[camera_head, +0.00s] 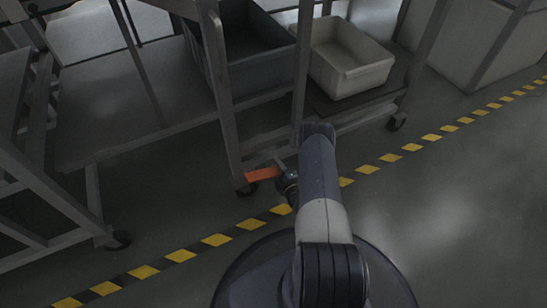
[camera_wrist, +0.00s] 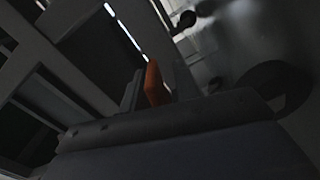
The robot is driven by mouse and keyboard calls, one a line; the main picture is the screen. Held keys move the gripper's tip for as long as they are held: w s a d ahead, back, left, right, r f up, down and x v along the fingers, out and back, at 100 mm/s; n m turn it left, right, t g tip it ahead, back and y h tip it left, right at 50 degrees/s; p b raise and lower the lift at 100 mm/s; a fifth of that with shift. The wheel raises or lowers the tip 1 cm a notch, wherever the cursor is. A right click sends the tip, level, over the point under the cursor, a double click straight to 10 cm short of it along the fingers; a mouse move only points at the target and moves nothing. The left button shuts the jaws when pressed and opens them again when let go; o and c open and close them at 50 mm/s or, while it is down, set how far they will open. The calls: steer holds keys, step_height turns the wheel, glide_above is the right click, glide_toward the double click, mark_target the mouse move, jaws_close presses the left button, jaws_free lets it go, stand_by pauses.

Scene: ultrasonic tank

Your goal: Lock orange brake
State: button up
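The orange brake (camera_head: 262,174) is a flat lever low on the near leg of a metal cart, just above its caster (camera_head: 246,190). My gripper (camera_head: 284,180) is down near the floor, immediately to the right of the orange brake, partly hidden by my arm. In the wrist view the orange brake (camera_wrist: 154,82) stands out just beyond the dark body in the foreground. I cannot tell whether my gripper touches it.
The metal cart holds a dark grey bin (camera_head: 262,52) and a light grey bin (camera_head: 345,62) on its lower shelf. Another metal frame (camera_head: 50,190) stands at the left. A yellow-black floor stripe (camera_head: 217,240) runs under my arm. The floor at the right is clear.

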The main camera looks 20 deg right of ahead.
steer(key=shift+w, duration=0.15)
steer(key=shift+c, duration=0.2)
jaws_close()
stand_by(0.4)
